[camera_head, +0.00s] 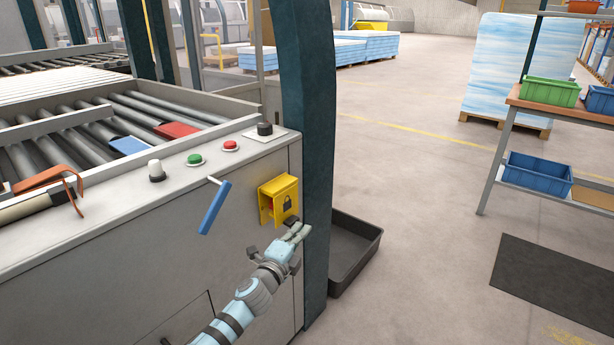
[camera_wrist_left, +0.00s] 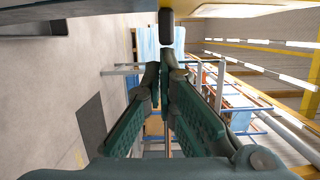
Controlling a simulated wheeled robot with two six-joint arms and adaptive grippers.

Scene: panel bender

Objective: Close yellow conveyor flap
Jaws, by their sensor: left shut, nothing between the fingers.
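The yellow flap (camera_head: 285,193) with a black padlock mark is on a yellow housing on the grey conveyor's side panel, near the dark post. A bit of red shows inside the housing at its left, so it does not look fully covered. My left gripper (camera_head: 300,233) is just below and right of the flap, its fingers shut and empty. A small dark knob sits between the flap and the fingers. In the left wrist view the shut fingers (camera_wrist_left: 160,70) point away from me, below a dark rounded piece (camera_wrist_left: 166,26). My right gripper is out of view.
A blue lever (camera_head: 214,207) sticks out left of the flap. Green (camera_head: 195,159) and red (camera_head: 230,145) buttons and a black knob (camera_head: 265,129) sit on the ledge above. A dark post (camera_head: 318,140) stands close right, with a black tray (camera_head: 354,250) behind it.

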